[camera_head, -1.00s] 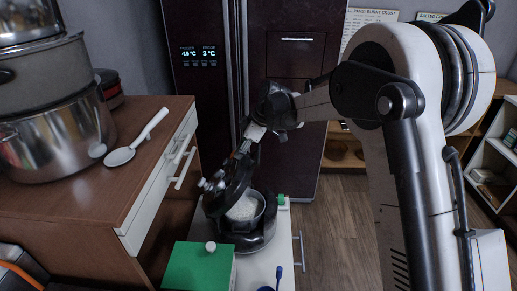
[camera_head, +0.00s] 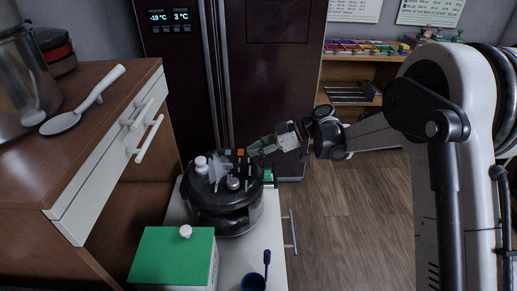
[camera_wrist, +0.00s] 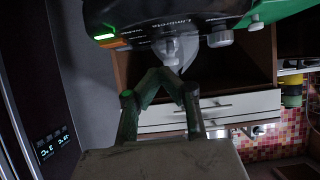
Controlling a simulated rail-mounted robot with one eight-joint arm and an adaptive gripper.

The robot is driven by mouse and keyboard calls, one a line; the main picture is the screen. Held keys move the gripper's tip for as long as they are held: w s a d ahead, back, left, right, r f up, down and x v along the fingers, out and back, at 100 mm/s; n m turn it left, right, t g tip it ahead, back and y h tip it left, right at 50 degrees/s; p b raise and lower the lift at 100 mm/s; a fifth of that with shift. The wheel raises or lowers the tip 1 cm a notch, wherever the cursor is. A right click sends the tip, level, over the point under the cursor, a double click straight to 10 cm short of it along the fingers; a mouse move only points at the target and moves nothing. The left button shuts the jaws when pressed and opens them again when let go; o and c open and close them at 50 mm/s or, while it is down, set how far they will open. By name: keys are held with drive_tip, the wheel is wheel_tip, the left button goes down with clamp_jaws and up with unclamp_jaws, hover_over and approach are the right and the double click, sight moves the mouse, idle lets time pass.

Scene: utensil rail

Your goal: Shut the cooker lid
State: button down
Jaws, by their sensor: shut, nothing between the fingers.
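The dark cooker (camera_head: 222,216) stands on the white surface in the middle of the head view. Its black lid (camera_head: 238,177), with pale knobs and a grey part on top, lies roughly level over the body and hides the inside. Whether it is latched I cannot tell. My gripper (camera_head: 253,150) is at the lid's far right edge, its fingers shut and empty.
A green-topped box (camera_head: 172,256) stands in front of the cooker, with a blue utensil (camera_head: 255,280) beside it. A wooden cabinet (camera_head: 100,150) with a white spoon (camera_head: 85,102) is to the left. The fridge (camera_head: 270,80) stands behind. Open floor is to the right.

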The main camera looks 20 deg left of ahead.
drive_tip(key=d+f+v, duration=0.1)
drive_tip(key=f+v, duration=0.1)
drive_tip(key=v, duration=0.8)
drive_tip(key=s+d+r+m+t+h+p, duration=0.1)
drive_tip(key=s+d+r+m+t+h, duration=0.2)
drive_tip(key=d+r+m, duration=0.45)
drive_tip(key=s+d+r+m+t+h, duration=0.1)
drive_tip(key=s+d+r+m+t, duration=0.35)
drive_tip(key=d, duration=0.65)
drive_tip(key=s+d+m+t+h+p, duration=0.2)
drive_tip(key=s+d+m+t+h, duration=0.3)
drive_tip(key=s+d+m, duration=0.6)
drive_tip(key=s+d+h, duration=0.2)
drive_tip(key=s+d, duration=0.6)
drive_tip(key=d, duration=0.3)
drive_tip(key=shift+d+h, duration=0.3)
drive_tip(key=shift+d, duration=0.05)
drive_tip(key=shift+s+f, duration=0.1)
drive_tip(key=shift+f, duration=0.05)
